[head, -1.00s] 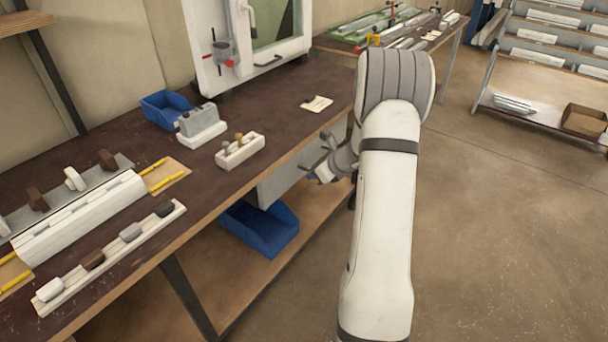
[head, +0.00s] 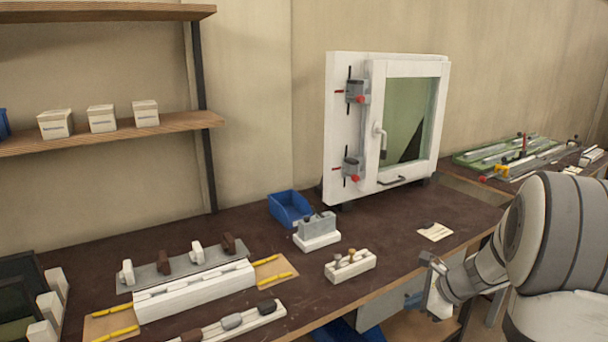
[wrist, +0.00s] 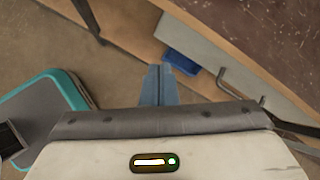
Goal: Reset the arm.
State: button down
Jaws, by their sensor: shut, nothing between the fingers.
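My arm (head: 560,235) reaches in from the right edge of the head view, in front of the bench's front edge. In the wrist view my gripper (wrist: 159,70) is shut, its two blue-grey fingers together with nothing between them. Below it show the floor, the bench's lower shelf and a blue bin (wrist: 181,62). In the head view the wrist end (head: 438,298) shows beside the bench edge; the fingers are hard to make out there.
The dark bench (head: 300,275) carries a white profile (head: 195,292), a blue bin (head: 289,208), a grey-and-white block (head: 317,233) and a small holder (head: 350,266). A white window frame (head: 345,120) with clamps stands behind. A teal-edged object (wrist: 62,80) is at left in the wrist view.

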jog(key=s+a+r+n+g+h+p, duration=0.1)
jog(key=s+a+r+n+g, duration=0.2)
jog(key=s+a+r+n, duration=0.55)
jog(key=s+a+r+n+h+p, duration=0.1)
jog(key=s+a+n+h, duration=0.1)
jog(key=s+n, duration=0.5)
jog(key=s+a+r+n+h+p, duration=0.1)
jog(key=s+n+h, duration=0.1)
jog(key=s+n, duration=0.4)
jog(key=shift+s+a+r+n, duration=0.3)
jog(key=shift+s+a+n, duration=0.1)
jog(key=shift+n, duration=0.15)
